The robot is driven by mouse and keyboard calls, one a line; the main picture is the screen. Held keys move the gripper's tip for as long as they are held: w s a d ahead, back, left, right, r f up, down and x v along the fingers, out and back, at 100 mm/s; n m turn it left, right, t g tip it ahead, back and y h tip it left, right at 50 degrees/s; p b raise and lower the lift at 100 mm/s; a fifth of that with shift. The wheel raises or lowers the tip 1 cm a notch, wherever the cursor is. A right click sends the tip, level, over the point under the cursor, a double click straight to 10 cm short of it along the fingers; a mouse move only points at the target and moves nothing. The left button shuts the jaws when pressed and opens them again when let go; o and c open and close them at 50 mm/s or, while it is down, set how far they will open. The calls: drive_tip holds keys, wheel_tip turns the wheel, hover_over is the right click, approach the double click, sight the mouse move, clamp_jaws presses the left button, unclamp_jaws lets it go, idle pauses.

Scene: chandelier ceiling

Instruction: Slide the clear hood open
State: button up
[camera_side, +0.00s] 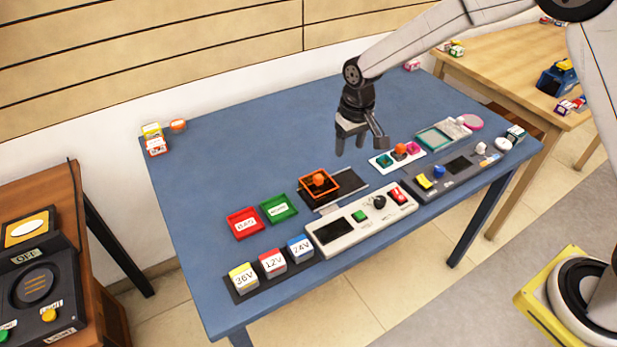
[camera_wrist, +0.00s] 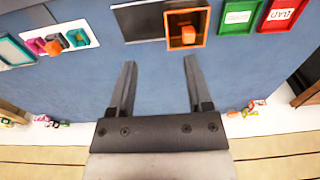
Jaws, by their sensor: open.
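What looks like the clear hood (camera_side: 306,190) is an orange-edged frame over an orange knob (camera_side: 319,179). It sits at the left end of a black base plate (camera_side: 349,185) on the blue table. In the wrist view the hood (camera_wrist: 172,42) is at the top, right of centre, with the black plate (camera_wrist: 138,22) to its left. Its clear faces are too small to make out. My gripper (camera_side: 360,146) is open and empty, above the table, behind and to the right of the hood. The wrist view shows both fingers (camera_wrist: 160,62) apart, with bare table between them.
Red (camera_side: 244,223) and green (camera_side: 279,208) labelled trays lie left of the hood. A white control panel (camera_side: 360,220) stands in front. A white strip with coloured pieces (camera_side: 397,158) lies to the right. The blue table behind the hood (camera_side: 250,150) is clear.

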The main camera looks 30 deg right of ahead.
hover_over(318, 176)
drive_tip(key=shift+g, duration=0.4)
wheel_tip(318, 176, down, 4)
drive_tip(key=shift+f, duration=0.1)
drive_tip(key=shift+f, duration=0.15)
drive_tip(key=shift+f, duration=3.75)
clamp_jaws()
